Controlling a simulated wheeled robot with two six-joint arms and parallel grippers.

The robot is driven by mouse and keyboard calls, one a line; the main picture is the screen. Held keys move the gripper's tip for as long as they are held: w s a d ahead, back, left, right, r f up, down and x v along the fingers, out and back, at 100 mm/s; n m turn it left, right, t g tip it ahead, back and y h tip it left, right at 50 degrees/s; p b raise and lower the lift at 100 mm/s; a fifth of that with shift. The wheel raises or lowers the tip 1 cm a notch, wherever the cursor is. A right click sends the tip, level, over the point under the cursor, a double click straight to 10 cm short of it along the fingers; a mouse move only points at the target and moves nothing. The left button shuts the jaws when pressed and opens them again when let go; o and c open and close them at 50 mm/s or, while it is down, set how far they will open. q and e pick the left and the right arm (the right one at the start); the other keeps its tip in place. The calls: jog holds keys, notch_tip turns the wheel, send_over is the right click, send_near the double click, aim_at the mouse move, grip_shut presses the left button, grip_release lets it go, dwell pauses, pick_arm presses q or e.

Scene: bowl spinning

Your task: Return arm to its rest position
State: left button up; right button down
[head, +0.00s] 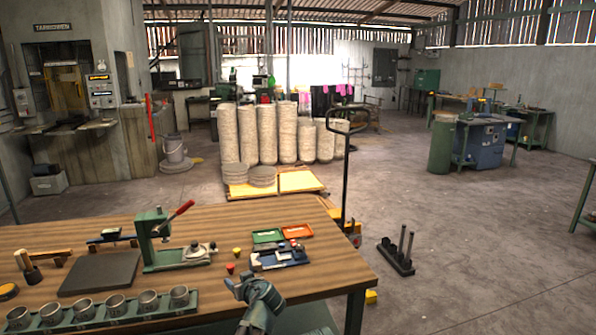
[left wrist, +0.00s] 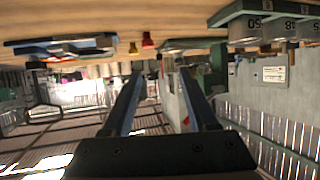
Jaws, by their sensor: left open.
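My left gripper (head: 238,287) is at the front edge of the wooden workbench (head: 330,262) in the head view, with its blue-grey arm coming up from the bottom. It is empty. In the left wrist view its two fingers stand apart with a clear gap between the tips (left wrist: 158,75). That view is turned over, with the bench surface along the top. My right gripper is in neither view.
Near the gripper are a red knob (head: 230,268), a yellow knob (head: 236,252) and a blue tray (head: 278,256). A row of metal cups (head: 115,304) stands at left. A green lever press (head: 158,240) is behind. Floor right of the bench is mostly clear.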

pick_arm(q)
jog(key=s+d+f+m+g+h, duration=0.2)
jog(key=s+d+f+m+g, duration=0.1)
jog(key=s, duration=0.6)
jog(key=s+d+f+m+g+h+p, duration=0.1)
jog(key=s+d+f+m+g+h, duration=0.1)
jog(key=s, duration=0.8)
jog(key=s+d+f+m+g+h+p, duration=0.1)
jog(key=s+d+f+m+g, duration=0.3)
jog(key=s, duration=0.6)
jog(key=shift+s+d+f+m+g+h, duration=0.2)
jog(key=shift+d+f+m+g+h, duration=0.2)
jog(key=shift+d+f+g, duration=0.65)
jog(key=shift+a+r, duration=0.1)
jog(key=shift+r, duration=0.05)
